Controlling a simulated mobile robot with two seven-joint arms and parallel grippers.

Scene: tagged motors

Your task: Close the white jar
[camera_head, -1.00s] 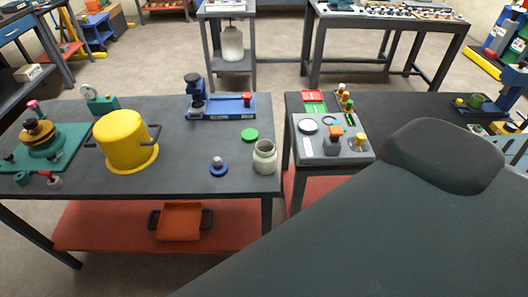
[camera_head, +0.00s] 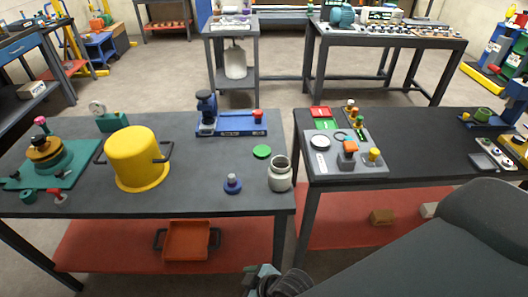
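The white jar (camera_head: 280,176) stands upright near the right front corner of the left table. Its mouth is open, with no lid on it. A flat green disc (camera_head: 262,152), which looks like a lid, lies on the table just behind and left of the jar, apart from it. My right arm comes in from the lower right. At the bottom edge, a teal and dark part that looks like my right gripper (camera_head: 268,281) shows below the table front, well away from the jar; its fingers cannot be made out. My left gripper is not in view.
A blue knobbed piece (camera_head: 232,185) stands left of the jar. A yellow pot (camera_head: 135,160) and a blue fixture (camera_head: 230,121) share the left table (camera_head: 195,165). A gap separates it from the right table, which holds a grey panel (camera_head: 345,165).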

